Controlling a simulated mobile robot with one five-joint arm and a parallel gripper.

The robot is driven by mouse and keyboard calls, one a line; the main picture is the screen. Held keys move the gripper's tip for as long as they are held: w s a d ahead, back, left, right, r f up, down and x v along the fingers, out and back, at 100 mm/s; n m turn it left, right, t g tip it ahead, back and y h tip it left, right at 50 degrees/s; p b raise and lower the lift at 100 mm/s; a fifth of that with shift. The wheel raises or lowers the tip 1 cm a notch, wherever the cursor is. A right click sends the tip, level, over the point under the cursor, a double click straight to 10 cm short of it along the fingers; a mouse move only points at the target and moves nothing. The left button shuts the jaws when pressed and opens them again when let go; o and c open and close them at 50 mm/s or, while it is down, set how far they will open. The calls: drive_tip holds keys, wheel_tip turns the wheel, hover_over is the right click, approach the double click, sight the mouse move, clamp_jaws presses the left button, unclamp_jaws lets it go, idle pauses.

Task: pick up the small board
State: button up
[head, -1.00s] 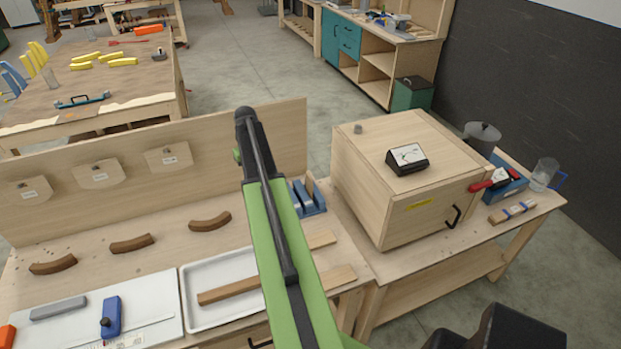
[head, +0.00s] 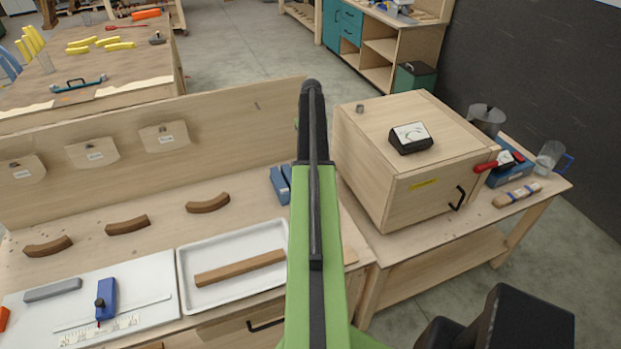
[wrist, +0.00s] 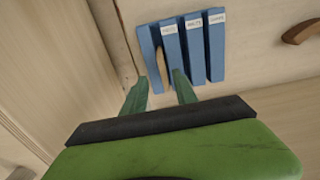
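In the wrist view a thin wooden board (wrist: 162,70) stands on edge in the leftmost slot of a blue rack (wrist: 216,55) with white labels. It looks like the small board. My gripper (wrist: 158,90) is open and empty, with its two green fingers pointing toward the rack. The board's near end shows between the fingertips, and I cannot tell how far below them it is. In the head view the blue rack (head: 280,186) is partly covered by my green arm, and the board and fingertips are hidden there.
A large wooden box (head: 400,165) stands close to the right of my arm, with a meter (head: 411,138) on top. A back panel (head: 230,130) rises behind the rack. A white tray (head: 187,293) holding a wooden strip (head: 240,268) lies in front.

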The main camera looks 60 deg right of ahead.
drive_tip(key=f+b, duration=0.2)
drive_tip(key=f, duration=0.1)
drive_tip(key=f+b, duration=0.6)
drive_tip(key=shift+w+f, duration=0.2)
drive_tip(key=shift+w, duration=0.1)
drive_tip(key=shift+r, duration=0.2)
drive_tip(key=shift+c, duration=0.2)
clamp_jaws()
